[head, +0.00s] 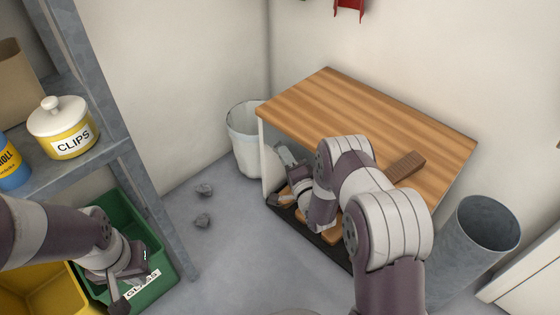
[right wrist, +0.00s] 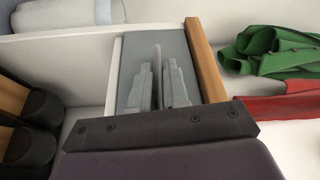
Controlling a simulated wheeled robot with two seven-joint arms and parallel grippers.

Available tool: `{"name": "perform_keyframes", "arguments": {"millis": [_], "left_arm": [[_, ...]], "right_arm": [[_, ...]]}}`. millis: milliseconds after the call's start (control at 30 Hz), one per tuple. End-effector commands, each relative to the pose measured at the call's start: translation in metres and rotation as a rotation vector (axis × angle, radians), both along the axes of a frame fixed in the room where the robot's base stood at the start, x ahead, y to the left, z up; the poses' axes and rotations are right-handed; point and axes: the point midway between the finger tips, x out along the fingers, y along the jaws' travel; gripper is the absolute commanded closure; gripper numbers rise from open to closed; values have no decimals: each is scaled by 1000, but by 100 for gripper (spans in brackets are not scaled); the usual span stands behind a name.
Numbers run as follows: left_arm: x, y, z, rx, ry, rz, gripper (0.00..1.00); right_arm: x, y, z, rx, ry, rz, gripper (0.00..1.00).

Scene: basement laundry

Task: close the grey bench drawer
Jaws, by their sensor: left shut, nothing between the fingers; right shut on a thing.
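The bench (head: 350,100) has a striped wooden top and stands against the wall in the head view. Below its top, near the left end, a small grey part of the drawer (head: 287,155) shows, mostly behind my right arm. In the right wrist view the grey drawer (right wrist: 128,65) lies between a white panel and a wooden strip. My right gripper (right wrist: 159,88) is shut on a thin upright piece, which looks like the drawer handle. How far the drawer is out is not clear. My left gripper (head: 132,280) is shut and empty over the green bin (head: 165,260).
A white bin (head: 243,140) stands left of the bench and a grey bin (head: 487,225) at its right. Two grey lumps (head: 204,190) lie on the floor. The wrist view shows dark shoes (right wrist: 35,120) and green cloth (right wrist: 270,48).

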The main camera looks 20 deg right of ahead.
Motion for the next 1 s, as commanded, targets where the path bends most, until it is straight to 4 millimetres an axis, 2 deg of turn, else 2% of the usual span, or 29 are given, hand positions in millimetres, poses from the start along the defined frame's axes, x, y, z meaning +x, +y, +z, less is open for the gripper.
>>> {"name": "perform_keyframes", "arguments": {"millis": [233, 267, 300, 633, 767, 1000], "left_arm": [[0, 0, 0, 0, 0, 0, 100], [0, 0, 0, 0, 0, 0, 100], [0, 0, 0, 0, 0, 0, 100], [0, 0, 3, 0, 0, 0, 100], [0, 0, 21, 0, 0, 0, 100], [0, 0, 52, 0, 0, 0, 100]], "right_arm": [[2, -5, 2, -1, -4, -13, 100], [2, -5, 2, 0, -5, -12, 75], [2, -5, 2, 0, -5, -12, 64], [-2, -5, 1, 0, 1, -11, 64], [-25, -8, 5, 0, 3, -12, 64], [-90, -17, 1, 0, -1, -12, 64]]}}
